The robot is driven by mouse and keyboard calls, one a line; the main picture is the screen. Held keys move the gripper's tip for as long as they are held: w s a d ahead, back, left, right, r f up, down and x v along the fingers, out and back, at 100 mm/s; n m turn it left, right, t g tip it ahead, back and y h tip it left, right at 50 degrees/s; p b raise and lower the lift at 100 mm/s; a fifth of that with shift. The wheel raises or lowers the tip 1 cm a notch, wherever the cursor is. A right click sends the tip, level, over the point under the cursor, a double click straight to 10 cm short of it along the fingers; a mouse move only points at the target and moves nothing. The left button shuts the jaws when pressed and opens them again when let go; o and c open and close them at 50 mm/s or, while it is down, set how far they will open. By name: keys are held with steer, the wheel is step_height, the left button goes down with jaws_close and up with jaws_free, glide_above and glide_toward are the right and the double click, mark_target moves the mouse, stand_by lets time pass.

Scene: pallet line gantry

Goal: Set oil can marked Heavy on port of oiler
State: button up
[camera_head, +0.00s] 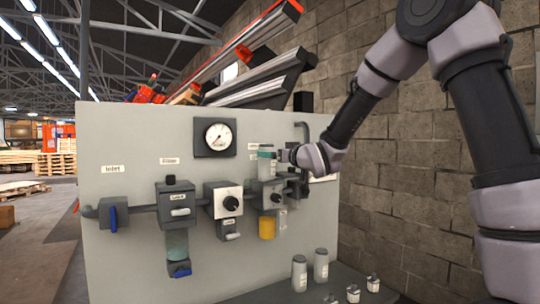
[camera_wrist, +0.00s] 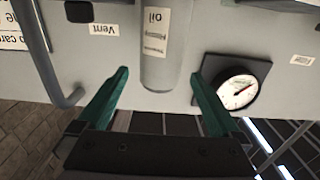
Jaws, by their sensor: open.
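In the wrist view, upside down, a grey can (camera_wrist: 167,45) with a white label reading "oil" stands between my fingers; its smaller label words are too blurred to read. My gripper (camera_wrist: 160,75) is open, with one green finger on each side of the can's end and a gap on both sides. In the head view, my gripper (camera_head: 268,157) is at the panel, above the oiler (camera_head: 268,194) with its amber bowl (camera_head: 267,228). A teal finger covers much of the can there. The can appears to stand on top of the oiler; its contact with the port is hidden.
Two grey-white cans (camera_head: 299,272) (camera_head: 321,265) stand on the ledge below, with several small capped items (camera_head: 353,293) in front. The panel carries a gauge (camera_head: 215,137), a filter (camera_head: 177,205), a regulator (camera_head: 224,199) and an inlet valve (camera_head: 113,215). A block wall (camera_head: 400,190) rises behind.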

steer(key=s+d+m+g+h, duration=0.1)
steer(key=s+d+m+h, duration=0.25)
steer(key=s+d, duration=0.55)
steer(key=s+d+m+g+h, duration=0.1)
steer(key=s+d+m+h, duration=0.3)
steer(key=d, duration=0.8)
steer(key=s+d+f+m+g, duration=0.1)
steer(key=s+d+f+g, duration=0.1)
steer(key=s, duration=0.8)
steer(key=s+d+f+m+g, duration=0.1)
steer(key=s+d+g, duration=0.3)
steer(key=s, duration=0.6)
steer(key=shift+s+d+f+m, duration=0.3)
steer(key=shift+s+f+m, duration=0.1)
steer(key=shift+m, duration=0.35)
